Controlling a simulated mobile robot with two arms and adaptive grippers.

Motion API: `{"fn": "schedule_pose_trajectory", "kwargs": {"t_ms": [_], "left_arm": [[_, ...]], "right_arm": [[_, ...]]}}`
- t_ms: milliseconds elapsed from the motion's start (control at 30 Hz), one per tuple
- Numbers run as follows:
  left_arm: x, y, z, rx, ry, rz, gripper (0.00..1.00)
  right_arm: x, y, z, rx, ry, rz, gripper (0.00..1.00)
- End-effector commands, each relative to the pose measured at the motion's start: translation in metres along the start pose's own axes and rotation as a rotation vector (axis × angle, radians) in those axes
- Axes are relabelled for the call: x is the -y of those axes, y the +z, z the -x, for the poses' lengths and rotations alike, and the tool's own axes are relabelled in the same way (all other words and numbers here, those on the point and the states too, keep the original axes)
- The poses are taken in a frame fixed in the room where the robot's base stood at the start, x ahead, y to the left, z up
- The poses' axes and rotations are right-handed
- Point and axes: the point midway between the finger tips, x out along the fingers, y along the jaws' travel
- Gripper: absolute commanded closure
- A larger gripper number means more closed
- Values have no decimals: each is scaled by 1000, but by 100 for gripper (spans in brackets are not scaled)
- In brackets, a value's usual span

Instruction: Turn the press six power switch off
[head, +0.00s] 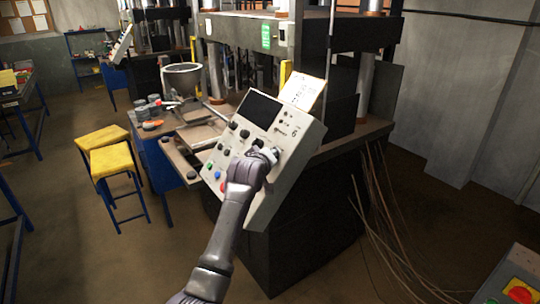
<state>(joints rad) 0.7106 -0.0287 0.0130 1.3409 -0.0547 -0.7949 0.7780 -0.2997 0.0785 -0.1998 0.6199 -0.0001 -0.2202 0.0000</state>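The press six control panel (285,160) is a tilted light-grey box with a dark screen (258,110) and a "6" at its upper right. It carries black knobs (245,133), small dark buttons, and green, blue and red buttons (222,187) along its lower left. My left gripper (266,153) is at the panel's right-middle face, touching or very close to it. My wrist and fingers cover that part of the panel, so I cannot make out the power switch or whether the fingers are open. My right gripper is not in view.
The press frame (250,32) stands behind the panel. Loose cables (375,215) hang at right. A grey box with a red button (519,292) is at bottom right.

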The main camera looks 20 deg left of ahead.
Motion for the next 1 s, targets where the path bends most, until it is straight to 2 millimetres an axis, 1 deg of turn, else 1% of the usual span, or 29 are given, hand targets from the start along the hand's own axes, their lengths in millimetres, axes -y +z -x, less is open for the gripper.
{"fn": "schedule_pose_trajectory", "kwargs": {"t_ms": [100,133,200,267,467,567,667,767,867,1000], "left_arm": [[0,0,0,-1,1,1,100],[0,0,0,0,1,1,62],[0,0,0,0,1,1,50],[0,0,0,0,1,1,41],[0,0,0,0,1,1,41],[0,0,1,0,1,0,41],[0,0,5,0,2,1,41],[0,0,16,-1,3,1,41],[0,1,33,0,2,2,41],[0,0,62,-1,3,2,41]], "right_arm": [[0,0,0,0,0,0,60],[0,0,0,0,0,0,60],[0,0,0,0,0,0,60],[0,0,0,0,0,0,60],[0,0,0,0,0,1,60],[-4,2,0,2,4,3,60],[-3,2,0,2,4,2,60],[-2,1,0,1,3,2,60],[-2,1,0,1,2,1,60],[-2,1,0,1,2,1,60]]}}
